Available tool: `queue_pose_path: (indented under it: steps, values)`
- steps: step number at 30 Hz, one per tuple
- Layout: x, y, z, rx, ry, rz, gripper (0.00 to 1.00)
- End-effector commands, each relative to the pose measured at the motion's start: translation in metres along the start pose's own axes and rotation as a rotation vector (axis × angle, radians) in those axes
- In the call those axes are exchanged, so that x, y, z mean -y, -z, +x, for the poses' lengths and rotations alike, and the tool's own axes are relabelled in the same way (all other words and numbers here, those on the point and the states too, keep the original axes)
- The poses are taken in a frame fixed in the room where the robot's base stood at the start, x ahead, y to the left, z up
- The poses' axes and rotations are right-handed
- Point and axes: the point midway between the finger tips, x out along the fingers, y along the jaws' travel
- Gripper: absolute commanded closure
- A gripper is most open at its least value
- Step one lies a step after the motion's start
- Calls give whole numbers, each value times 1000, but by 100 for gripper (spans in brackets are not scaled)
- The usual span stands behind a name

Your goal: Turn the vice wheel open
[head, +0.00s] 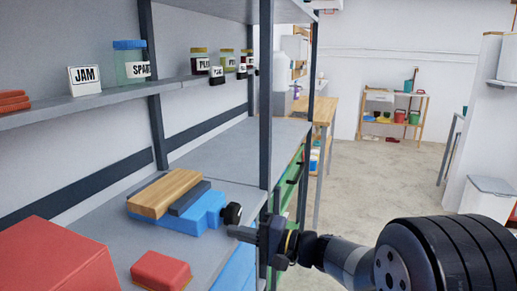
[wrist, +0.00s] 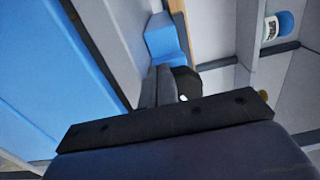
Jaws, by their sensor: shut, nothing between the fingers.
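The blue vice (head: 205,214) sits on the grey bench, with a wooden block (head: 167,192) and a dark plate on top of it. Its dark round wheel (head: 232,214) sticks out at the right, toward the bench's front edge. My gripper (head: 233,231) is shut and empty, with its tips just below and beside the wheel in the head view. In the wrist view the shut fingers (wrist: 158,84) lie next to the wheel (wrist: 187,82), which they partly hide, with the blue vice (wrist: 164,40) beyond. I cannot tell whether they touch the wheel.
A dark shelf post (head: 265,110) stands right behind my gripper. A red box (head: 58,260) and a smaller red block (head: 160,271) lie on the bench at the front left. Jars and a JAM box (head: 85,80) stand on the shelf above. Open floor (head: 375,190) lies to the right.

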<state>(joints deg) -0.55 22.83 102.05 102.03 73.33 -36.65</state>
Motion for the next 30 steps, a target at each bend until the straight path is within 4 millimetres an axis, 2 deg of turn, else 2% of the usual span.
queue_pose_path:
  steps: [11,24,30]
  values:
    - [-4,-6,-2,-4,1,0,100]
    - [-4,-6,-50,-5,0,-1,100]
    - [-3,-7,-60,-2,1,0,100]
